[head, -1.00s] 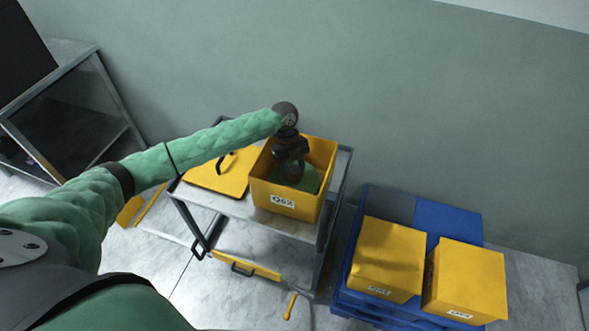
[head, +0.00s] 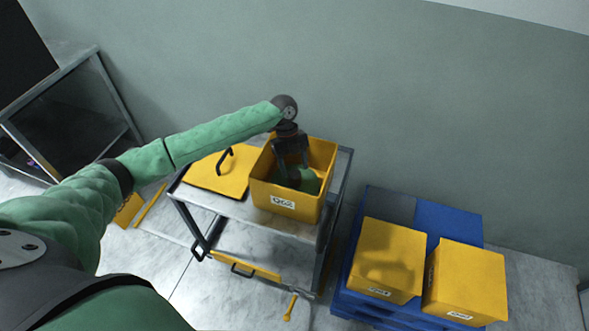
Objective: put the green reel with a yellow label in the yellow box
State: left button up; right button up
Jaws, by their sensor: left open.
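The open yellow box (head: 287,203), with a white label on its front, stands on the right part of a grey metal cart. A green reel (head: 311,181) lies inside the box, partly hidden by my gripper and the box walls; its yellow label cannot be made out. My left gripper (head: 293,181) points down into the box, open over the reel. I cannot tell whether its fingers touch the reel. My right gripper is out of view.
A yellow lid (head: 217,174) with a dark handle lies on the cart (head: 250,216) left of the box. Two yellow boxes (head: 391,262) (head: 470,281) sit on a blue pallet (head: 447,222) to the right. A dark metal shelf (head: 75,115) stands at left.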

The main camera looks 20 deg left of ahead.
pick_arm(q)
jog(key=b+v, duration=0.3)
jog(key=v, duration=0.7)
jog(key=shift+r, duration=0.3)
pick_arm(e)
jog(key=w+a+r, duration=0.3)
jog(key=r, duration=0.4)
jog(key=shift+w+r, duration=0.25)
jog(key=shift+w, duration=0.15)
